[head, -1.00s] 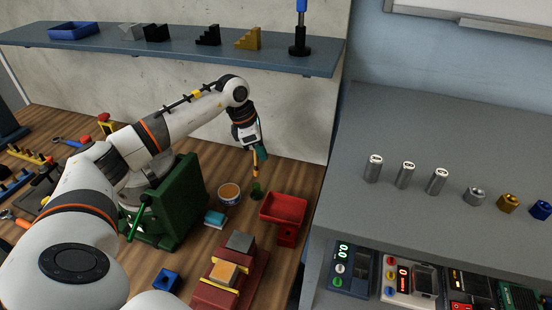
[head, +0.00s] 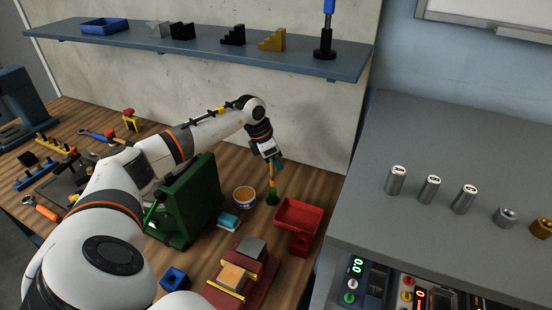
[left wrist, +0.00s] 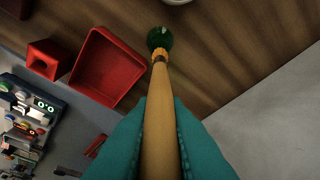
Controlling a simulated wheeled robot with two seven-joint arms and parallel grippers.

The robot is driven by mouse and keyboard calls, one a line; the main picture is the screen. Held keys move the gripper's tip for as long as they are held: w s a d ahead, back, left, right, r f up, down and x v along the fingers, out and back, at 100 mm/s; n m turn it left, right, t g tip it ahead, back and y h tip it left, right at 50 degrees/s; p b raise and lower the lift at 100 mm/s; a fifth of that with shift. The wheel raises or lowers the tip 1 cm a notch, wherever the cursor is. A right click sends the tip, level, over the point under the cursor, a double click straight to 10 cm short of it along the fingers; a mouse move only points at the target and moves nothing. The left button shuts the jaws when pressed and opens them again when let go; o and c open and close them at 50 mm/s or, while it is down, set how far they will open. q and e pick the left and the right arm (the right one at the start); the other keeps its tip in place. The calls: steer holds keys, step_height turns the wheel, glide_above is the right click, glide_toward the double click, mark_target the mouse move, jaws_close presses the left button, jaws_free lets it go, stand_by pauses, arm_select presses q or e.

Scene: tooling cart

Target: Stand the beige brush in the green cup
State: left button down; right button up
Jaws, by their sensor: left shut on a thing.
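My left gripper (head: 276,161) is shut on the beige brush (head: 272,179), above the back of the wooden bench. The brush hangs nearly upright, its lower end at the small green cup (head: 272,198). In the left wrist view the teal fingers (left wrist: 160,135) clasp the beige handle (left wrist: 159,110) from both sides. There the handle runs to an orange collar and the green cup (left wrist: 160,38). I cannot tell whether the brush end is inside the cup or just above it. My right gripper is not in view.
A red bin (head: 298,215) stands just right of the cup, and a round tub (head: 244,197) stands to its left. A large green block (head: 190,205) is further left. The wall (head: 320,110) and shelf (head: 200,45) are behind.

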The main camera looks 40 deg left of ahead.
arm_select(q)
steer(key=shift+f, duration=0.1)
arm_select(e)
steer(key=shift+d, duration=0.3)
arm_select(q)
steer(key=shift+f+b, duration=0.1)
steer(key=shift+b, duration=0.2)
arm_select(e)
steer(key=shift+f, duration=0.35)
arm_select(q)
steer(key=shift+f, duration=0.1)
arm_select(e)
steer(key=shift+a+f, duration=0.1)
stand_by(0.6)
arm_select(q)
steer(key=shift+f+b, duration=0.8)
steer(key=shift+f, duration=0.05)
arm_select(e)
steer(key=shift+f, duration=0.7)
arm_select(q)
steer(key=shift+f+b, duration=1.5)
steer(key=shift+f, duration=0.45)
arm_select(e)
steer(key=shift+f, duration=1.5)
arm_select(q)
steer(key=c, duration=1.4)
jaws_free()
steer(key=shift+o, duration=0.5)
steer(key=o, duration=0.3)
